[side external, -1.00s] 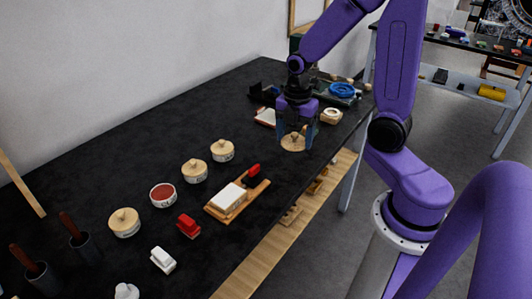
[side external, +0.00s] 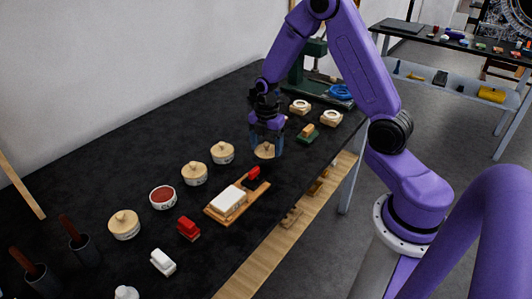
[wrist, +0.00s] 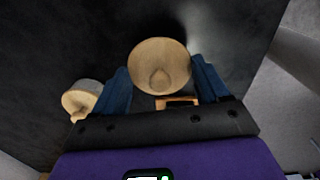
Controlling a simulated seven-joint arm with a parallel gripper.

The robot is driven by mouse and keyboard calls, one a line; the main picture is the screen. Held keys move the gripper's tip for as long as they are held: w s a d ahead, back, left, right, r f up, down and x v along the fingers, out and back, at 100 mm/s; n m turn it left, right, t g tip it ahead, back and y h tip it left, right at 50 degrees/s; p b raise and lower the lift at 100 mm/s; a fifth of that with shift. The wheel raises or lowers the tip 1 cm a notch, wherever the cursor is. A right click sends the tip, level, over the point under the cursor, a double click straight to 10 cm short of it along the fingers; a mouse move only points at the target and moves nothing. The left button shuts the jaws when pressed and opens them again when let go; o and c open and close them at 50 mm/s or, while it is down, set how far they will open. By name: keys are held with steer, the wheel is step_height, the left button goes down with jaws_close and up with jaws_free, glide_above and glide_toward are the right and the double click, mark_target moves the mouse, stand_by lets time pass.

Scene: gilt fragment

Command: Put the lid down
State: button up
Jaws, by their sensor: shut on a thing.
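My gripper (side external: 266,142) is shut on a round, pale wooden lid (side external: 266,151). It holds the lid over the black table, behind the board with the white block. Whether the lid touches the table is hard to tell. An open round pot with red contents (side external: 163,198) stands nearer the camera. Lidded pots stand beside it: one (side external: 194,173), another (side external: 222,153), and one at the front left (side external: 124,225).
A wooden board (side external: 215,212) holds a white block (side external: 229,199) and a red piece (side external: 253,174). A red block (side external: 188,229) and a white block (side external: 163,262) lie in front. Dark cups with handles (side external: 41,278) stand front left.

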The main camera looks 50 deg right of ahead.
mark_target(266, 153)
steer(key=shift+w+f, duration=0.1)
steer(key=shift+f, duration=1.6)
steer(key=shift+f, duration=0.1)
steer(key=o, duration=1)
